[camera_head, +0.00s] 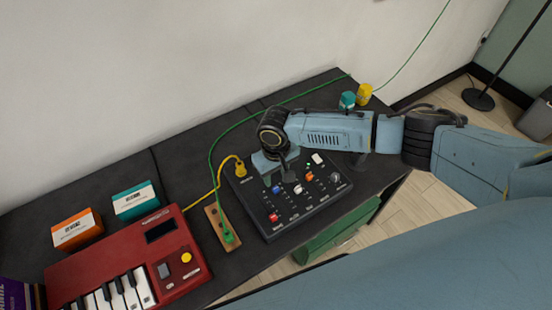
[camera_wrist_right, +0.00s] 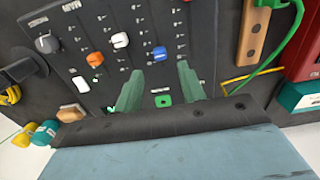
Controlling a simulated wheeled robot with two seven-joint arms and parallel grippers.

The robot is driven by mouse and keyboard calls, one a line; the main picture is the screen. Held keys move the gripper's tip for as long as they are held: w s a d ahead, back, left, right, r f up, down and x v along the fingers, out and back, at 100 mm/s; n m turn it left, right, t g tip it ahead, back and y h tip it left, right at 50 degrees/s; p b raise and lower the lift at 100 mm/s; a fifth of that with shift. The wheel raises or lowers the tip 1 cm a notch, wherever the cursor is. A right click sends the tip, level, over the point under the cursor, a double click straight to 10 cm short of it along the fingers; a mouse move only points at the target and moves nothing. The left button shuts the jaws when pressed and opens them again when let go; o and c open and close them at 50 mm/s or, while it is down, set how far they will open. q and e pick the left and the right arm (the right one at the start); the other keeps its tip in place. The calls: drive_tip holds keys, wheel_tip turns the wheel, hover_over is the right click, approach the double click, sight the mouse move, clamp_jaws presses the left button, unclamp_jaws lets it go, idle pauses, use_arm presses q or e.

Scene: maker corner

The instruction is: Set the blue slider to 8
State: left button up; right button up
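The black control panel (camera_head: 320,205) lies on the dark table, with several coloured sliders. Its blue slider (camera_head: 276,189) shows in the head view just below my right gripper (camera_head: 284,174). In the right wrist view the blue slider (camera_wrist_right: 159,54) sits in its slot just beyond the fingertips, between their lines. In that view the fingers of my right gripper (camera_wrist_right: 160,80) are spread apart with nothing between them, above the panel. A green button (camera_wrist_right: 163,100) shows in the gap. The scale numbers are too small to read. My left gripper is not in view.
A white slider (camera_wrist_right: 120,40), an orange slider (camera_wrist_right: 96,58) and a grey knob (camera_wrist_right: 47,43) are close by on the panel. Yellow and green cables run beside it. A red keyboard (camera_head: 160,255) stands left; teal and yellow jars (camera_head: 364,92) stand behind my right arm.

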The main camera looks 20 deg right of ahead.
sight(276, 188)
wheel_tip(276, 188, up, 7)
drive_tip(key=shift+r, duration=0.2)
idle(0.5)
